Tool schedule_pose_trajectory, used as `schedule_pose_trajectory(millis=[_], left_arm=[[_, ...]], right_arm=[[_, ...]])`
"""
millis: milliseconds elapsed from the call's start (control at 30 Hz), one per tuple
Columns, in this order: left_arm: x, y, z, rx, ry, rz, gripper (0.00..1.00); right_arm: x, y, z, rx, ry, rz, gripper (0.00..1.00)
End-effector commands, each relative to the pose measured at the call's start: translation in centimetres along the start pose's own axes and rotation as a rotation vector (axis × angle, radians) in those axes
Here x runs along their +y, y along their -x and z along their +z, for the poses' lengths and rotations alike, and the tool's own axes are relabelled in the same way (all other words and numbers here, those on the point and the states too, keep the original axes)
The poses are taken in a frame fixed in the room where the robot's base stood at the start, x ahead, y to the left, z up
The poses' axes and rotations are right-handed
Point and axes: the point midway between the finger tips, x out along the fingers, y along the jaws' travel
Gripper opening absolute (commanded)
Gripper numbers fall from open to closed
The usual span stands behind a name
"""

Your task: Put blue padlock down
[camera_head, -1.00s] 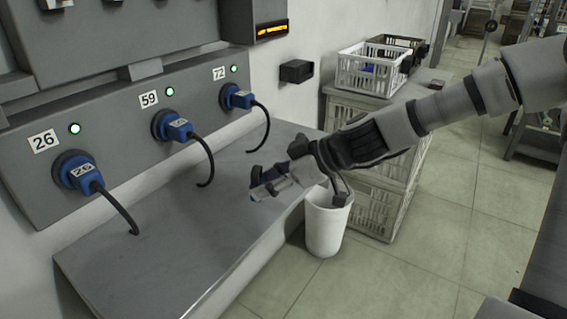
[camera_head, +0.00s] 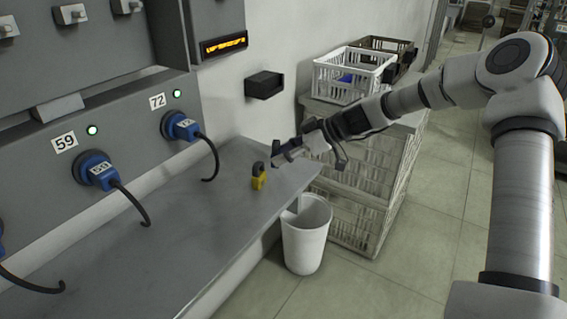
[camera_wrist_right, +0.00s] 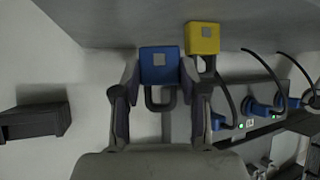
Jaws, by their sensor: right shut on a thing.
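The blue padlock (camera_wrist_right: 159,66) is between the fingers of my right gripper (camera_wrist_right: 157,82), which is shut on it. Its dark shackle points back toward the gripper's palm. In the head view my right gripper (camera_head: 280,152) is over the far right end of the grey shelf (camera_head: 150,240), beside the yellow padlock (camera_head: 258,183). The blue padlock is hard to make out there. I cannot tell whether it touches the shelf. The yellow padlock stands upright on the shelf, close to the blue one in the wrist view (camera_wrist_right: 202,39). My left gripper is not in view.
Blue plugs (camera_head: 97,171) with black cables run along the panel at the left. A black box (camera_head: 265,85) sticks out from the wall. A white bin (camera_head: 306,240) stands below the shelf's edge, near stacked crates (camera_head: 350,205). The shelf's middle is clear.

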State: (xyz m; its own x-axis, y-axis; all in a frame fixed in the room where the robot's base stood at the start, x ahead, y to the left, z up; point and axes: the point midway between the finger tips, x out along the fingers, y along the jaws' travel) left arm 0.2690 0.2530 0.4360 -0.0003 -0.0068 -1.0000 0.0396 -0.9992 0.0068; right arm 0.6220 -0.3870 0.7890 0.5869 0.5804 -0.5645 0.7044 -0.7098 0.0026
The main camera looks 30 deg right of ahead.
Motion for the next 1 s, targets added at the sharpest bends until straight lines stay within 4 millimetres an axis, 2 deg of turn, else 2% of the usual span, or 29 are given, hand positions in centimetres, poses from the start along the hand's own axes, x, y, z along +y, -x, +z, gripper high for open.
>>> schedule_pose_trajectory(millis=[100,167,567,600,667,1000], left_arm=[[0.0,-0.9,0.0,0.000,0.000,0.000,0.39],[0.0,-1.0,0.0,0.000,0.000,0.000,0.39],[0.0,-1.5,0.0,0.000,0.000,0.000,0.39],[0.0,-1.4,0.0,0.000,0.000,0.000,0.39],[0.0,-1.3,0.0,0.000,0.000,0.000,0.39],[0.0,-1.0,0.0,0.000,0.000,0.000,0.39]], right_arm=[[0.0,-1.4,2.1,-0.001,-0.004,-0.002,0.01],[0.0,-1.7,2.5,-0.001,-0.002,-0.001,0.01],[-0.1,-2.0,2.9,0.000,0.000,0.000,0.01],[-0.1,-1.9,2.8,0.000,0.000,0.000,0.50],[-0.1,-1.9,2.8,0.000,-0.001,0.000,0.68],[-0.1,-1.7,2.5,0.000,-0.002,0.000,0.68]])
